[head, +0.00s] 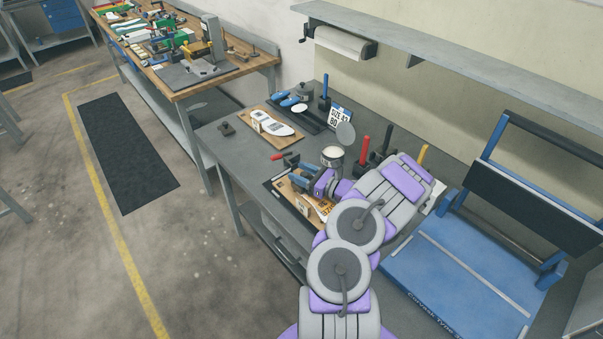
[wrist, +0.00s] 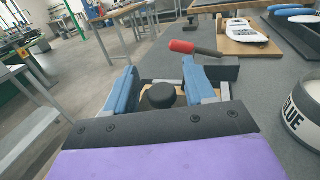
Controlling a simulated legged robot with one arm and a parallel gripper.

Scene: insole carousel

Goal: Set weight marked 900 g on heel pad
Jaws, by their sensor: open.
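My gripper (head: 297,178) is open over a wooden tray (head: 284,187) at the front edge of the grey bench. In the wrist view its two blue fingers (wrist: 159,78) stand apart with a dark round knob (wrist: 161,95) between them. The knob may be the top of a weight; its body and any marking are hidden, and I cannot tell whether the fingers touch it. A white insole (head: 278,127) lies on a wooden board (head: 290,142) farther along the bench; it also shows in the wrist view (wrist: 247,31). I cannot make out which part is the heel pad.
A glue pot (wrist: 304,115) stands right of my gripper in the wrist view. A red-handled tool (wrist: 194,48) lies beyond the fingers. Blue insoles (head: 290,100) and a size sign (head: 339,117) stand at the back. A blue machine (head: 455,270) fills the right.

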